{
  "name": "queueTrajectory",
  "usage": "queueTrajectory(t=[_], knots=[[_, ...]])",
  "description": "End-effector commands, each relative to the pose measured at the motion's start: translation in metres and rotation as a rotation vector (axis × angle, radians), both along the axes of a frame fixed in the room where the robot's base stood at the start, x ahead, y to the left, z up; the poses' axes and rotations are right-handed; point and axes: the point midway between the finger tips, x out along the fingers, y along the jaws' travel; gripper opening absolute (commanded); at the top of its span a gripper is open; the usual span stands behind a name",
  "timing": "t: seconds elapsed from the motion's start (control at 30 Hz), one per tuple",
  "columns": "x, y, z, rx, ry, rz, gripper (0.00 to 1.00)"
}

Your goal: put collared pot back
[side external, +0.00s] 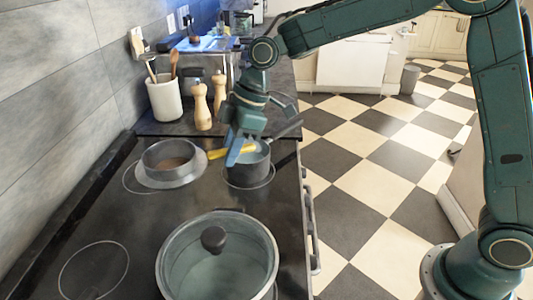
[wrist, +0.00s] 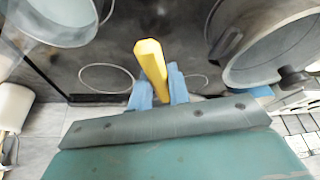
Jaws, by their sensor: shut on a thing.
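The collared pot (side external: 168,176) looks like a grey open pot with a wide flat rim around it, on the far left of the hob in the side view. My gripper (side external: 243,150) has blue fingers and is shut on a yellow handle (side external: 217,153) above the dark saucepan. The handle reaches left toward the collared pot; I cannot tell whether it joins it. In the wrist view the yellow handle (wrist: 151,65) sits between the fingers of my gripper (wrist: 160,93).
A dark saucepan (side external: 246,175) stands just below my gripper. A large glass-lidded pot (side external: 173,255) fills the near hob. A ringed burner (side external: 94,270) at front left is bare. Wooden mills (side external: 202,108) and a white utensil jar (side external: 165,99) stand behind the hob.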

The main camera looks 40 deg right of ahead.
Motion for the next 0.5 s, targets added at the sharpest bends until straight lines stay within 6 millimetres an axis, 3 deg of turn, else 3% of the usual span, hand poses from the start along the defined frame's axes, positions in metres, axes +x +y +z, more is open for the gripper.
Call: queueTrajectory(t=[0.3,0.5], knots=[[0.0,0.0,-0.059,0.0,0.002,0.0,0.0],[0.0,0.0,-0.078,0.002,-0.001,0.0,0.0]])
